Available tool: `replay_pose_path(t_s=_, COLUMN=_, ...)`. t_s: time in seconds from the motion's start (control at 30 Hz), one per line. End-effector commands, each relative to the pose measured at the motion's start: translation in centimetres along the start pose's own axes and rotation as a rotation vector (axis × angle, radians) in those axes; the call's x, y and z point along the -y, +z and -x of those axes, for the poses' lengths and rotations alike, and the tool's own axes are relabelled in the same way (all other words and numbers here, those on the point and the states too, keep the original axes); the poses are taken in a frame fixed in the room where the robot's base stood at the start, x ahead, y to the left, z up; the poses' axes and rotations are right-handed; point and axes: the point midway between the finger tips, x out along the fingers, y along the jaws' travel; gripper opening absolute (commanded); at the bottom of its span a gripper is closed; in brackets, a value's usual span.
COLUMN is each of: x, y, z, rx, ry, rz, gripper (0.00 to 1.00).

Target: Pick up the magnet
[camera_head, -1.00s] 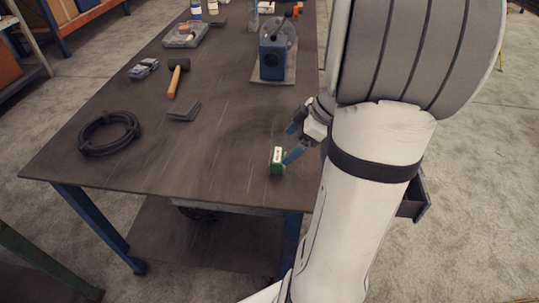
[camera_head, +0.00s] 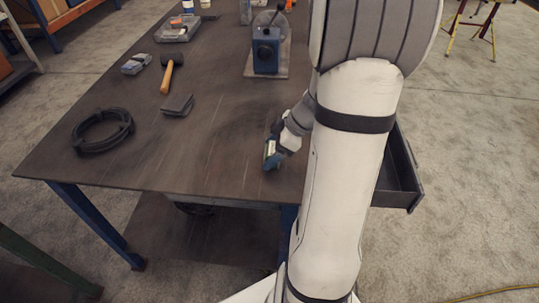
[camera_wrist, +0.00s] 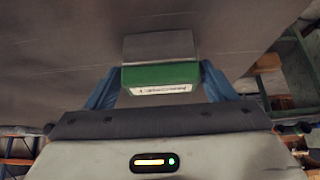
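The magnet (camera_head: 270,158) is a small green block with a pale label, near the front right part of the dark table (camera_head: 215,130). In the wrist view the magnet (camera_wrist: 160,75) shows its green body, a white printed strip and a grey section beyond it. My gripper (camera_head: 272,152) is at the magnet, partly hidden by my arm in the head view. In the wrist view the blue fingers of my gripper (camera_wrist: 161,75) lie close against both sides of the green body. I cannot tell whether the magnet is clear of the table.
A blue machine (camera_head: 266,50) stands on a plate behind the magnet. An open drawer (camera_head: 402,175) juts out at the right. The table around the magnet is clear.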

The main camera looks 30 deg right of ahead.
Motion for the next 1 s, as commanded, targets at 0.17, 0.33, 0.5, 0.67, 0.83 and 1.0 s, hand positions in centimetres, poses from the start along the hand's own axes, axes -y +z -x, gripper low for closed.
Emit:
replay_pose_path(t_s=0.17, x=0.0, y=0.0, z=0.0, rx=0.000, ry=0.000, rz=0.000, gripper=0.62)
replay_pose_path(t_s=0.33, x=0.0, y=0.0, z=0.0, rx=0.000, ry=0.001, rz=-0.001, gripper=0.48)
replay_pose_path(t_s=0.5, x=0.0, y=0.0, z=0.1, rx=0.000, ry=0.001, rz=-0.001, gripper=0.34)
replay_pose_path(t_s=0.67, x=-0.1, y=0.0, z=0.1, rx=0.000, ry=0.002, rz=-0.001, gripper=0.28)
replay_pose_path(t_s=0.83, x=-0.1, y=-0.1, z=0.3, rx=0.000, ry=0.003, rz=0.000, gripper=0.28)
replay_pose_path(t_s=1.0, x=-0.1, y=-1.3, z=2.2, rx=0.000, ry=0.007, rz=0.003, gripper=0.28)
